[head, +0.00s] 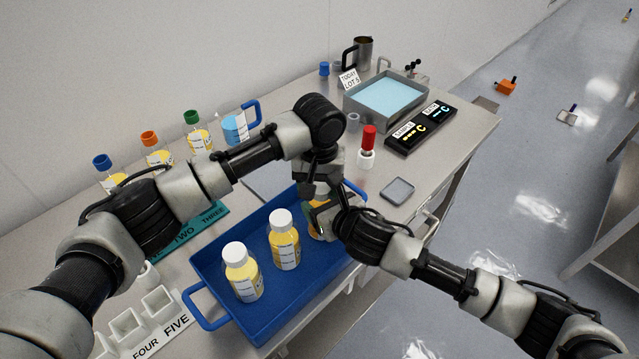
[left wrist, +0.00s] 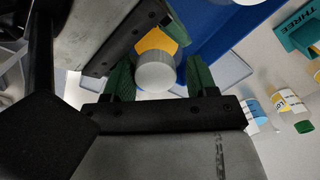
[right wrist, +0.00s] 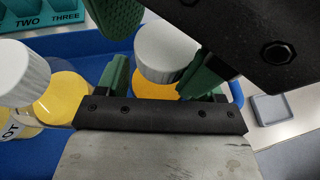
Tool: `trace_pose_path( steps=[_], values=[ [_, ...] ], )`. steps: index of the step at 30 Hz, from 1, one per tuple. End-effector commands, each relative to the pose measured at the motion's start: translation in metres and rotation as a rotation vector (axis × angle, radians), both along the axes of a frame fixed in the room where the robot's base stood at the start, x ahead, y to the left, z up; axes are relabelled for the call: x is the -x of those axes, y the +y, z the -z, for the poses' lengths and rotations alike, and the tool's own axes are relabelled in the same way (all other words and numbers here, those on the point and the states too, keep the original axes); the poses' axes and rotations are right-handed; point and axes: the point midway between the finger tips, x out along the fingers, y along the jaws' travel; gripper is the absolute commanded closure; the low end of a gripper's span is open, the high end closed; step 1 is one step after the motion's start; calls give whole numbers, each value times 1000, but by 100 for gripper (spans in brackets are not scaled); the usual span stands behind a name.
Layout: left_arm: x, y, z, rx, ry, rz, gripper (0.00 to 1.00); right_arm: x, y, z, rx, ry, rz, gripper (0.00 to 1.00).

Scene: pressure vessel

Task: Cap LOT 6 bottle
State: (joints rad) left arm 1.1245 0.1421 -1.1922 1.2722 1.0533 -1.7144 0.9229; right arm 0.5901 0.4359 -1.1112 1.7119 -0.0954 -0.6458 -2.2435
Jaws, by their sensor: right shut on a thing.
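Three yellow-filled bottles stand in the blue tray (head: 205,270). The front bottle (head: 243,280) and middle bottle (head: 284,250) wear white caps. The far bottle (head: 317,226) is mostly hidden by my grippers; its lot number is not readable. A white cap sits at its top in the left wrist view (left wrist: 155,72) and right wrist view (right wrist: 165,50); I cannot tell how tightly. My right gripper (right wrist: 155,85) is shut on this far bottle below the cap. My left gripper (left wrist: 160,78) is above it, its green fingers apart on either side of the cap, with visible gaps.
A sign (head: 349,79) reads TODAY LOT 6 beside a water bath (head: 390,95). Several colour-capped bottles (head: 157,150) stand along the wall. A red-topped vial (head: 368,140), a small grey dish (head: 397,189) and a display unit (head: 420,127) are right of my grippers. White racks (head: 140,320) stand front left.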

Motion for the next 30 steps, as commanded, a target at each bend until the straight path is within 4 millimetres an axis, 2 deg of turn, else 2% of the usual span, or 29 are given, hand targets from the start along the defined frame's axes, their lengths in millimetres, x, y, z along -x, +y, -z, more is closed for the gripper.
trace_pose_path(
  steps=[14, 24, 30],
  values=[
    [1, -4, -2, 9, -1, 5, 31, 3, 4, 0, -4, 0, -11, 99],
    [1, -4, -42, 10, -3, 6, 31, 3, 3, 1, -2, 2, -7, 99],
    [1, -3, -46, 6, -2, 3, 31, 2, 3, 1, -1, 2, -7, 99]
  ],
)
